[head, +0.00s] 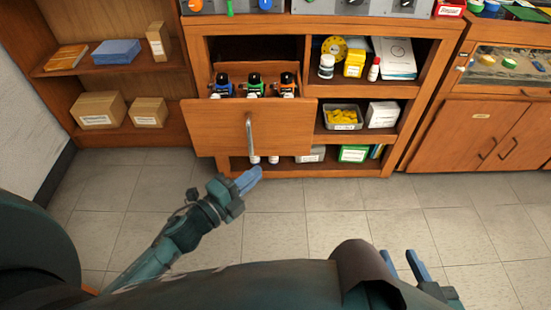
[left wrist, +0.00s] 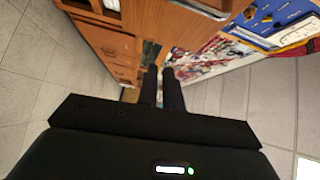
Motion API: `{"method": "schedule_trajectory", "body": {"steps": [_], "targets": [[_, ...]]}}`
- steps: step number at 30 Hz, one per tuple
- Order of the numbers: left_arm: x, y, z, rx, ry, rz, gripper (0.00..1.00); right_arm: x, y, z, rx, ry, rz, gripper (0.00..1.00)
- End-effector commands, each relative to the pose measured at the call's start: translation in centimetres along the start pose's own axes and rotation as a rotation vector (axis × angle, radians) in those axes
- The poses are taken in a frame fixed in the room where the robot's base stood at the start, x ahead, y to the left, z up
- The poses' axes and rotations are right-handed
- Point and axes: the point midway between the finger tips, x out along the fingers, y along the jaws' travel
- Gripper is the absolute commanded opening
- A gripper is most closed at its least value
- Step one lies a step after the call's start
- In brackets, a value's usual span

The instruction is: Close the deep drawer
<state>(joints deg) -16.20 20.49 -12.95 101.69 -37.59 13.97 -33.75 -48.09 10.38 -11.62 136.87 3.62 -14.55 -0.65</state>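The deep drawer (head: 222,130) is a wooden drawer in the middle cabinet, pulled well out. It has a vertical metal bar handle (head: 250,137) on its front. Several dark bottles with blue, green and orange labels (head: 254,86) stand inside it. My left gripper (head: 248,179) is below and in front of the drawer front, apart from the handle. Its fingers lie close together with nothing between them; they also show in the left wrist view (left wrist: 161,88). My right gripper (head: 403,264) is at the lower right, fingers apart and empty, partly hidden by my body.
Open shelves right of the drawer hold a yellow tape roll (head: 334,47), a tray of yellow parts (head: 342,117) and boxes. A left shelf holds cardboard boxes (head: 98,109). A closed double-door cabinet (head: 490,130) stands at right. The tiled floor (head: 330,215) in front is clear.

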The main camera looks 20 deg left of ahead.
Motion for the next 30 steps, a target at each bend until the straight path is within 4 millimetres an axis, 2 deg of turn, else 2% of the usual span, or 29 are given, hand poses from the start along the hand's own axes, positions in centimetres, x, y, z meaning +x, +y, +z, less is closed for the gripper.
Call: {"method": "schedule_trajectory", "body": {"steps": [1, 3, 8, 21, 24, 30], "targets": [[0.3, 0.6, 0.1, 0.041, 0.015, -0.006, 0.03, 0.1, 0.1, 0.4, 0.001, 0.009, 0.0, 0.36], [0.5, 0.5, 0.1, 0.071, 0.027, -0.01, 0.0, 0.0, 0.1, 0.1, 0.001, 0.015, 0.0, 0.36], [2.2, 0.2, 0.1, 0.077, 0.03, -0.013, 0.0, -0.1, 0.0, -0.1, 0.001, 0.016, -0.001, 0.36], [11.0, 0.2, 0.2, 0.074, 0.026, -0.01, 0.0, 0.3, -0.1, 0.6, -0.01, 0.009, -0.007, 0.36], [12.0, 0.1, 1.4, 0.075, 0.027, -0.01, 0.0, 0.4, -0.1, 0.7, -0.014, 0.007, -0.008, 0.36], [13.1, 0.1, 2.4, 0.071, 0.028, -0.009, 0.0, 0.4, -0.2, 1.0, -0.018, 0.003, -0.011, 0.36]]}}
